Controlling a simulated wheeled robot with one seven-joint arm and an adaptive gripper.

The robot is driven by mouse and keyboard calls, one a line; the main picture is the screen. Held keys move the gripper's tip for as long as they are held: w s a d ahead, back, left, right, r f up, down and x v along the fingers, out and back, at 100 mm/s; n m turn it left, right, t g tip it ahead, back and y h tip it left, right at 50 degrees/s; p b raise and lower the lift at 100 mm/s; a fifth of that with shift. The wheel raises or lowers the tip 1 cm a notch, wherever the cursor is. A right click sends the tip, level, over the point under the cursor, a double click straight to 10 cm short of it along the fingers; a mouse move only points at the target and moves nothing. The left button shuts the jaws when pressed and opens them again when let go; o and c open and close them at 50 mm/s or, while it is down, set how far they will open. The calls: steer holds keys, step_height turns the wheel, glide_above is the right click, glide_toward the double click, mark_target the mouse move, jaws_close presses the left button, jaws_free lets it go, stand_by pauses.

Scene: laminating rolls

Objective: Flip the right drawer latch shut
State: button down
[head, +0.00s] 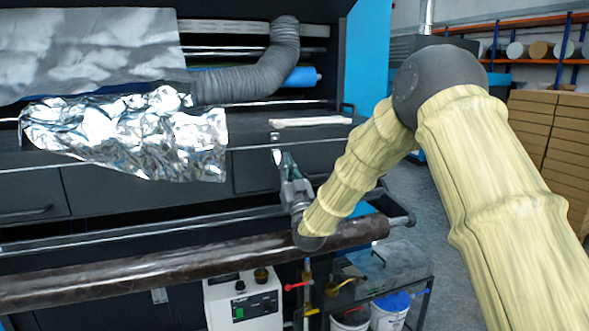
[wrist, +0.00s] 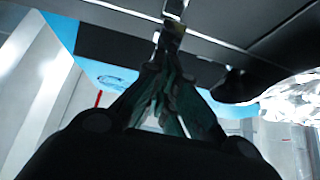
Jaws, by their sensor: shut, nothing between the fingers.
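The right drawer (head: 252,172) is a dark panel under the machine's bench, and its front looks closed. Its small metal latch (head: 277,156) is on the front near the top edge, with a bright fitting (head: 275,136) just above it. My gripper (head: 286,160) is shut and empty, its fingertips close beside the latch. In the wrist view the shut fingers (wrist: 160,52) point at the metal latch (wrist: 171,30), overlapping its lower end. I cannot tell whether they touch it. The fingers partly hide the latch's lower part.
Crumpled silver foil (head: 135,135) drapes over the bench edge to the left. A pale folded strip (head: 310,121) lies on the bench above the drawer. A long dark roller (head: 190,265) and a metal rail (head: 130,232) run across below my gripper.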

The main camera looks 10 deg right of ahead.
steer(key=shift+w+f+b, duration=0.15)
steer(key=shift+f+b, duration=0.75)
steer(key=shift+b, duration=0.05)
steer(key=shift+r, duration=0.1)
stand_by(0.7)
step_height(320, 180, up, 4)
steer(key=p, duration=0.1)
steer(key=s+r+b+v, duration=0.1)
steer(key=b+v, duration=0.1)
steer(key=v, duration=0.8)
steer(key=shift+s, duration=0.25)
steer(key=shift+d, duration=0.2)
